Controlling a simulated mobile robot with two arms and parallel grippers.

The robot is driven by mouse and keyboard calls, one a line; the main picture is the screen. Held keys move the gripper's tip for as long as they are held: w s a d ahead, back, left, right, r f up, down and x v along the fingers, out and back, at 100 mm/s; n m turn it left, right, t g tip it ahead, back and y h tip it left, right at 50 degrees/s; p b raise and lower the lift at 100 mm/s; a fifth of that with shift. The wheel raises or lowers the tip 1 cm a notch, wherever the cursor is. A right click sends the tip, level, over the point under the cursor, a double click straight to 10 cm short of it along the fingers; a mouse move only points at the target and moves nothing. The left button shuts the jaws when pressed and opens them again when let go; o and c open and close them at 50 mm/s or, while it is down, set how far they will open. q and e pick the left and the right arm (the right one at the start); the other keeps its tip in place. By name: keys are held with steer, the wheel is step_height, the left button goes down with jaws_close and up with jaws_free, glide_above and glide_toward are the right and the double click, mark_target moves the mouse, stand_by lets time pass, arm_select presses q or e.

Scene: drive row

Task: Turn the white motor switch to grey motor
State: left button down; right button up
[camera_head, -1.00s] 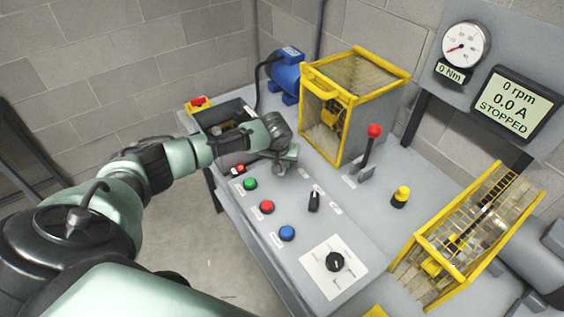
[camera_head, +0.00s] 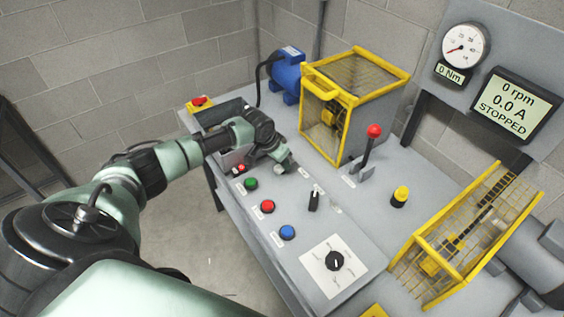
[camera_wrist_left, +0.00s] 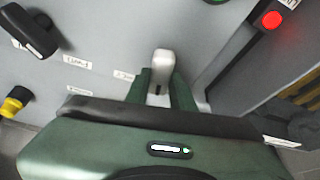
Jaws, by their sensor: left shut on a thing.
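The white motor switch (camera_wrist_left: 162,60) shows in the left wrist view as a pale lever between the green fingers of my left gripper (camera_wrist_left: 162,88). The gripper is shut on it. In the head view my left gripper (camera_head: 281,162) is low over the control panel, behind the green button, and largely hides the switch. Small labels lie beside the switch in the wrist view, too small to read. My right gripper is not in view.
Green (camera_head: 250,183), red (camera_head: 267,206) and blue (camera_head: 287,232) buttons line the panel's near edge. A black switch (camera_head: 314,200), a dial (camera_head: 334,261) and a red-topped lever (camera_head: 371,140) stand nearby. A yellow-framed cage (camera_head: 350,105) stands behind. The display (camera_head: 515,103) reads 0 rpm, STOPPED.

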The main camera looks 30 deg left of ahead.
arm_select(q)
steer(key=m+b, duration=0.1)
steer(key=m+h, duration=0.1)
steer(key=m+b, duration=0.1)
steer(key=shift+w+a+f+m+g+b, duration=0.1)
steer(key=shift+f+m+g+b, duration=0.2)
steer(key=shift+m, duration=0.1)
steer(key=m+h+b, duration=0.1)
steer(key=m+b, duration=0.1)
steer(key=m+g+h+b, duration=0.1)
steer(key=m+b, duration=0.2)
steer(key=shift+w+a+r, duration=0.1)
steer(key=shift+r+m+g+b, duration=0.15)
steer(key=shift+m+g+b, duration=0.55)
steer(key=shift+m+b, duration=0.45)
steer(key=c, duration=1.2)
jaws_free()
steer(key=shift+r, duration=0.1)
